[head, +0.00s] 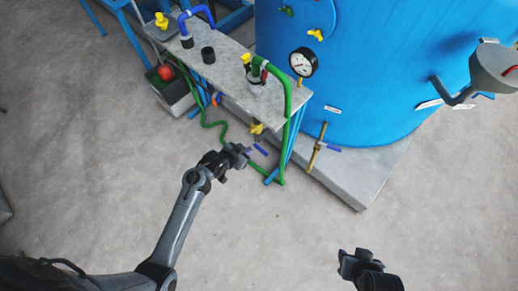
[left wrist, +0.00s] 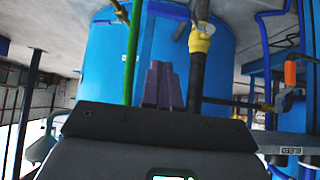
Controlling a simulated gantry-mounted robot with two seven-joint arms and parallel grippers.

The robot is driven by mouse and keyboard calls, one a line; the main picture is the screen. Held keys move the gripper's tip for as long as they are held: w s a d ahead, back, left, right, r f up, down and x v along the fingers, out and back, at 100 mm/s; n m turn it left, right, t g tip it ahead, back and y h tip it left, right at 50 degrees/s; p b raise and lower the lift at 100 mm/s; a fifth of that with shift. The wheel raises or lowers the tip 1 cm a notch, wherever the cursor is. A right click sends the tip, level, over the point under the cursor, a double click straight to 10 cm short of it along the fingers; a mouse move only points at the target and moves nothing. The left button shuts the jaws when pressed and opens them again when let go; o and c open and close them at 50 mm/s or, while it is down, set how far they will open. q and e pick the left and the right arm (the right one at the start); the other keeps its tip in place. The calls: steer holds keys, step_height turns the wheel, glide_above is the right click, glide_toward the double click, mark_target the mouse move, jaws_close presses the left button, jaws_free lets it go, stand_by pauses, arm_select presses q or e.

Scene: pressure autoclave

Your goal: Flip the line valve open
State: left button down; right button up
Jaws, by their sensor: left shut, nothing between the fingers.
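A valve with a yellow body (head: 257,128) and a blue-purple lever (head: 260,149) sits below the near edge of the grey bench. Which fitting is the line valve is not marked; this one is nearest my left gripper. My left gripper (head: 243,152) is shut and empty, just left of the lever with a small apparent gap. In the left wrist view its closed fingers (left wrist: 160,85) point up, with a yellow fitting (left wrist: 201,40) on a dark pipe to their right. My right gripper (head: 358,262) is low at the right; its fingers are unclear.
A second lever valve on a brass pipe (head: 318,150) stands right of the bench. A green pipe (head: 285,150) runs down beside the bench legs. The large blue vessel (head: 375,80) and a pressure gauge (head: 303,63) are behind. The floor in front is clear.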

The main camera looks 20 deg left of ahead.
arm_select(q)
steer(key=shift+w+f, duration=0.1)
steer(key=b, duration=0.5)
glide_above(259, 150)
steer(key=s, duration=0.2)
step_height(259, 150, down, 7)
steer(key=f, duration=0.1)
steer(key=f+b, duration=0.1)
steer(key=f, duration=0.1)
steer(key=shift+w+d, duration=0.1)
steer(key=shift+d, duration=0.25)
steer(key=shift+f, duration=0.45)
steer(key=shift+f, duration=0.1)
